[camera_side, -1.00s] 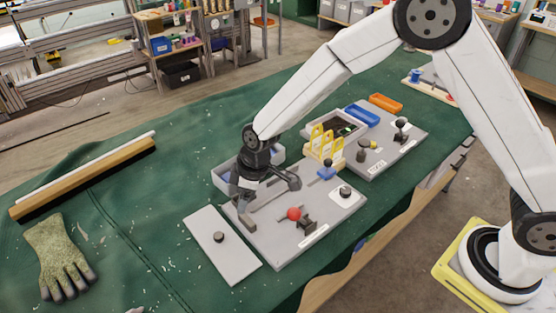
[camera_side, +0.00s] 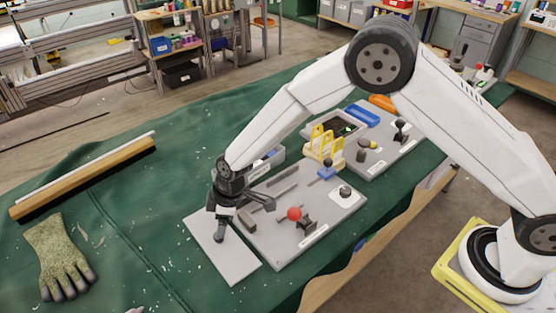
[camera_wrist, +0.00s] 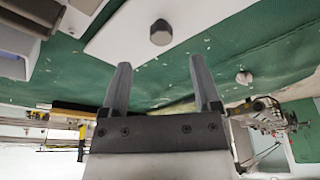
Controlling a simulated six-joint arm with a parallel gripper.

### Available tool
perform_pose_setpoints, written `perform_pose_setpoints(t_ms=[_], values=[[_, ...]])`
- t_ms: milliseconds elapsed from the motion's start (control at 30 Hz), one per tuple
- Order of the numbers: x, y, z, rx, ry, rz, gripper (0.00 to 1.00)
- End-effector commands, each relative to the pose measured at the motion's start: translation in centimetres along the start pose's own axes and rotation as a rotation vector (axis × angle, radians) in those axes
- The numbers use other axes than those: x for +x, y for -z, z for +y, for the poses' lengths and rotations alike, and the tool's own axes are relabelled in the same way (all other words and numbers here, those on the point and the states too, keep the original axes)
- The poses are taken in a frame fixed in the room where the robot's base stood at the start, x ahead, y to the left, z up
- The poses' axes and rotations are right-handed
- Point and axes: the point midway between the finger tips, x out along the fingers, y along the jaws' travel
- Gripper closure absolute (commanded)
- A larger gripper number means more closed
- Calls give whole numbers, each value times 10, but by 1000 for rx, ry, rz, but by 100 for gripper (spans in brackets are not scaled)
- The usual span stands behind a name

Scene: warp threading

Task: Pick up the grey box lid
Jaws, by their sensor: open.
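The grey box lid (camera_side: 236,267) is a flat panel with a dark knob (camera_side: 219,239). It lies on the green cloth at the near left end of the larger grey board. My gripper (camera_side: 243,217) is open and empty above the lid's and board's adjoining edges, with one finger close to the knob. In the wrist view, the lid (camera_wrist: 112,38) and its faceted knob (camera_wrist: 161,33) show beyond the fingertips. The knob lines up between the spread fingers (camera_wrist: 160,65), apart from both. The arm hides part of the lid's far end.
The grey board (camera_side: 280,250) carries a red ball (camera_side: 294,214) and small fixtures. A light grey box (camera_side: 272,162) stands behind my gripper. A glove (camera_side: 60,260) and a wooden bar (camera_side: 85,175) lie left; the cloth between them and the lid is mostly clear.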

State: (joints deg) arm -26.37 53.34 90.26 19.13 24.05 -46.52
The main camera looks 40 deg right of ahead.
Motion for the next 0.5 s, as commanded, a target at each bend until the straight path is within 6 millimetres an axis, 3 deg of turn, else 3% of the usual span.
perform_pose_setpoints(t_ms=[267,500], values=[[4,0,0,0,0,-1,20],[22,-1,-1,-1,0,-1,20]])
